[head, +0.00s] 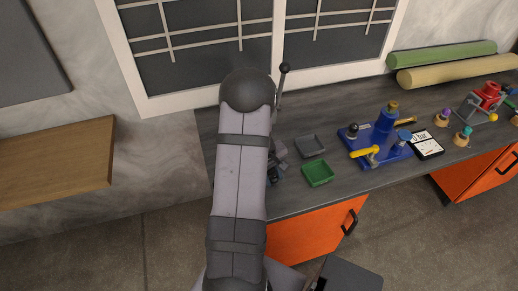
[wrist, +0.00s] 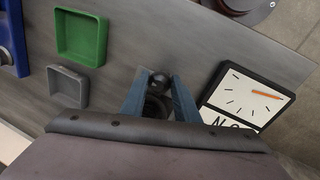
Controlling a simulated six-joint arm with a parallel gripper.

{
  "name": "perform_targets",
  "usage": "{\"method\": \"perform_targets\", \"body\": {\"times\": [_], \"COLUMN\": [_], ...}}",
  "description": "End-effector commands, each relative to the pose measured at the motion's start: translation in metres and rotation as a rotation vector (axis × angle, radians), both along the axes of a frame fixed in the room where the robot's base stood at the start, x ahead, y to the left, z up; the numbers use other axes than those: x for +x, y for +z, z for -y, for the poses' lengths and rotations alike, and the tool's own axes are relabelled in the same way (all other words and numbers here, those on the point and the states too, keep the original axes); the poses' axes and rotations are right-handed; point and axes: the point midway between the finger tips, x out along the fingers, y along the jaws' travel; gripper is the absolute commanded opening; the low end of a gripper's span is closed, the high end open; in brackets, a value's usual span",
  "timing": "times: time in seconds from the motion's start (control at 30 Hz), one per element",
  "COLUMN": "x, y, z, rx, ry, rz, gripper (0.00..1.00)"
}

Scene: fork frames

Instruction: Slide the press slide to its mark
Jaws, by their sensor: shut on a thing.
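In the wrist view my gripper (wrist: 159,77) is shut on a dark round knob (wrist: 160,82), with one blue-grey finger on each side of it. The knob appears to be the press slide's handle, but the slide's body and its mark are hidden or cannot be made out. A white dial (wrist: 238,103) with an orange needle, marked with an N, lies close to the right of the fingers. In the head view my arm covers the gripper and most of what it holds. A lever with a black ball (head: 284,68) rises behind my arm.
A green tray (head: 318,173) and a grey tray (head: 310,146) sit on the dark bench right of my arm. They also show in the wrist view, green (wrist: 81,40) and grey (wrist: 68,88). A blue device (head: 382,140) with a yellow lever and a gauge (head: 426,146) stand further right.

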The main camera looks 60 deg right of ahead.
Motion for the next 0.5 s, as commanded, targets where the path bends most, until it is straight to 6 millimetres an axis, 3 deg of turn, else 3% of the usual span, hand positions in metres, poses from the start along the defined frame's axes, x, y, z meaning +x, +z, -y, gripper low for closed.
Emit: {"method": "perform_targets", "body": {"times": [0.5], "x": [-0.014], "y": [-0.001], "z": [-0.014], "rx": [0.002], "ry": [-0.002], "rz": [-0.002], "gripper": [0.06]}}
